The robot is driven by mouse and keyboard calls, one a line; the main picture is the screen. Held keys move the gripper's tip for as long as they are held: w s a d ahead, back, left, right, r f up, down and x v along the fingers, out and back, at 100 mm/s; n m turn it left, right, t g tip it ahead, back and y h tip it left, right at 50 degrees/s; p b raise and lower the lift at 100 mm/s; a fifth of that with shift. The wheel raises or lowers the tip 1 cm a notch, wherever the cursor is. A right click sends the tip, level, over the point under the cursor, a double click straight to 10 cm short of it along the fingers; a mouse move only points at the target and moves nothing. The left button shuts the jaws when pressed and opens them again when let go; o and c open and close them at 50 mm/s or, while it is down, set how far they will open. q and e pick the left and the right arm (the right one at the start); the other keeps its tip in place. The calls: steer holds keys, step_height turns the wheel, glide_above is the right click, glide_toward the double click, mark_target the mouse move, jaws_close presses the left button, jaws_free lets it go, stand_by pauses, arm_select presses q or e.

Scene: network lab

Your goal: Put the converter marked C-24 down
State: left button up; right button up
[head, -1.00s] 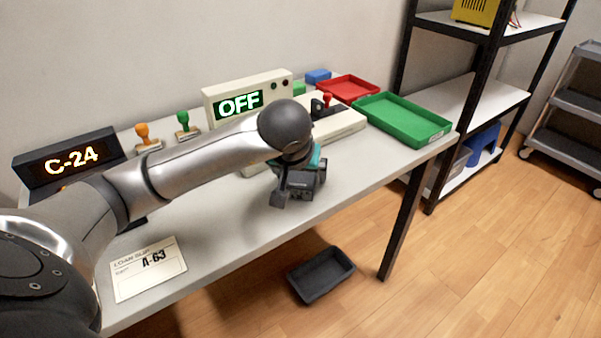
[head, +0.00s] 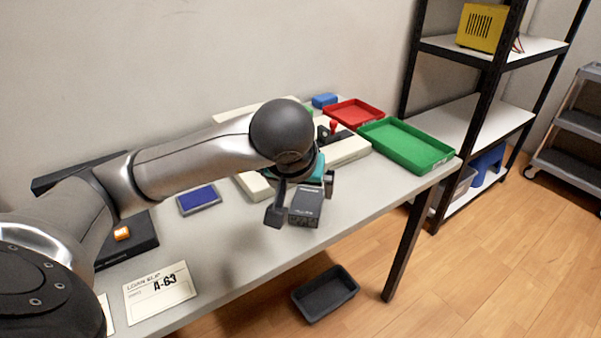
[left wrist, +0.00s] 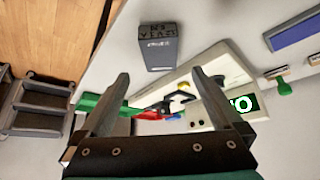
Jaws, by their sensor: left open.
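A small dark grey box (head: 305,207), which looks like the converter, rests on the table (head: 235,240) near its front edge. Its marking is too small to read in the head view. My left gripper (head: 301,199) is open, one finger to each side of the box in the head view. In the left wrist view its fingers (left wrist: 160,73) are apart with nothing between them. My right gripper is not in view.
A green tray (head: 408,145) and a red tray (head: 353,113) stand at the table's far end. A loan slip marked A-63 (head: 160,290) and a blue pad (head: 199,199) lie on the left. A dark bin (head: 325,293) is on the floor. A shelf rack (head: 478,108) stands right.

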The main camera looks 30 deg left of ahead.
arm_select(q)
steer(key=shift+p+v, duration=0.4)
steer(key=shift+v, duration=1.25)
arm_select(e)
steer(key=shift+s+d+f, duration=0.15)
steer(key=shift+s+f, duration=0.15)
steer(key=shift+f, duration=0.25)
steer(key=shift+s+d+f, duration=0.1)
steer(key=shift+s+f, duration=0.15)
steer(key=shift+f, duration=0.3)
arm_select(q)
steer(key=shift+f, duration=0.1)
